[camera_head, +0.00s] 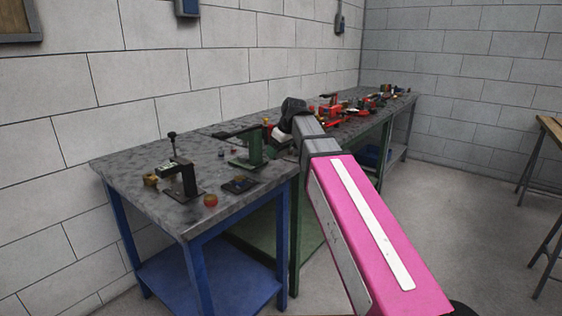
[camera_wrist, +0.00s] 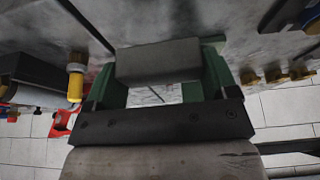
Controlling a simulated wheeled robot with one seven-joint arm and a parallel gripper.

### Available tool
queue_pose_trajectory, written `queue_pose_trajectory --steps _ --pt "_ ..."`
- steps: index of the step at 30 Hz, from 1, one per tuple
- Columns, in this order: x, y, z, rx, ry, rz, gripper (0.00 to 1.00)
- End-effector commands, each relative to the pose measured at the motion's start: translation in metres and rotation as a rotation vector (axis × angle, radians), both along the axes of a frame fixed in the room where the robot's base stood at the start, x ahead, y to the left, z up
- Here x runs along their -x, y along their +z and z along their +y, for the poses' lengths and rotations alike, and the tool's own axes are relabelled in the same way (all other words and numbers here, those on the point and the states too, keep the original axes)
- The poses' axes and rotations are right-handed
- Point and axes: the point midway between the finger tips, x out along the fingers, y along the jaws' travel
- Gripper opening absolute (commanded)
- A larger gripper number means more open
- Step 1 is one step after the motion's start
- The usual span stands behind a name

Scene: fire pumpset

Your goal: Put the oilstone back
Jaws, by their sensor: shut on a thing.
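The oilstone (camera_wrist: 158,62) is a plain grey block in the wrist view. My gripper (camera_wrist: 160,74) has green fingers, one at each end of the block, and is shut on it. The worktop shows behind the block; I cannot tell how far apart they are. In the head view, my pink and grey arm reaches over the row of benches (camera_head: 130,185). Its dark end hides the gripper and the oilstone there. I cannot make out the oilstone's own place on the bench.
A green-based tool (camera_head: 248,150) stands left of my arm's end. A black clamp-like tool (camera_head: 182,178), a dark tray (camera_head: 240,185) and a red-orange round thing (camera_head: 210,200) stand nearer. Red tools (camera_head: 333,108) crowd the bench beyond. In the wrist view, a yellow-handled thing (camera_wrist: 76,82) is at left.

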Motion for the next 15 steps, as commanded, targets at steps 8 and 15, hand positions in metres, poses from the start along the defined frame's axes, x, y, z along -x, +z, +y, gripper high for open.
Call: queue_pose_trajectory --steps 8,15 --pt "-0.006 -0.013 -0.007 0.0 0.0 0.0 0.5" --pt "-0.006 -0.042 -0.007 -0.001 0.0 0.001 0.5"
